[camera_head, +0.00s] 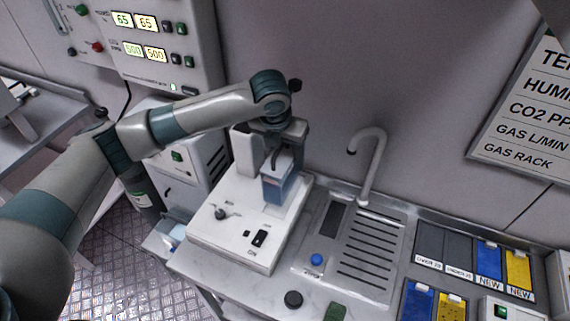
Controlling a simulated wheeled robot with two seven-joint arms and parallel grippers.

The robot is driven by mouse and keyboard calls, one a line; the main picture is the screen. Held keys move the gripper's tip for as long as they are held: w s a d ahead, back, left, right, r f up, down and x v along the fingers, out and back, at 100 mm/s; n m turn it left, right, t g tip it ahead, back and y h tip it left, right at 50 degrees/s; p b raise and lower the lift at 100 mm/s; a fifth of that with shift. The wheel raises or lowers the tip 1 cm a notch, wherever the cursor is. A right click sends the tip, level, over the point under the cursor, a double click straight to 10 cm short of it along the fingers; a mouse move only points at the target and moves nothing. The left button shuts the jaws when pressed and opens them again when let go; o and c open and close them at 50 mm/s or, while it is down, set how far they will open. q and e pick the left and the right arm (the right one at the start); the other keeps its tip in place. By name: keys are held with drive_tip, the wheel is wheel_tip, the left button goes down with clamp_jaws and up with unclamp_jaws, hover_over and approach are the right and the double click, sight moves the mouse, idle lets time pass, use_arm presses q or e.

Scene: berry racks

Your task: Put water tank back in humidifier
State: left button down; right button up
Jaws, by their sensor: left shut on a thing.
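The white humidifier (228,229) stands on the counter, left of the sink, with a knob and a switch on its front panel. The blue, translucent water tank (276,190) is upright at the humidifier's rear part. My left gripper (280,158) comes down from above and is shut on the tank's top. The tank's lower end is over or at the humidifier's top; I cannot tell whether it is seated. My right gripper is not in view.
A sink with a curved faucet (373,165) and a slotted drainboard (366,250) lies right of the humidifier. Blue and yellow packs (488,259) are in trays at the right. A control panel (165,45) hangs on the back wall.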

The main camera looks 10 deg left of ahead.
use_arm(q)
drive_tip(key=shift+f, duration=0.8)
wheel_tip(320, 180, down, 2)
drive_tip(key=shift+f+p, duration=0.2)
drive_tip(key=shift+p, duration=0.6)
drive_tip(key=shift+f, duration=0.55)
drive_tip(key=c, duration=0.9)
unclamp_jaws()
drive_tip(key=shift+f, duration=0.2)
drive_tip(key=shift+s, duration=0.1)
drive_tip(key=shift+r, duration=0.15)
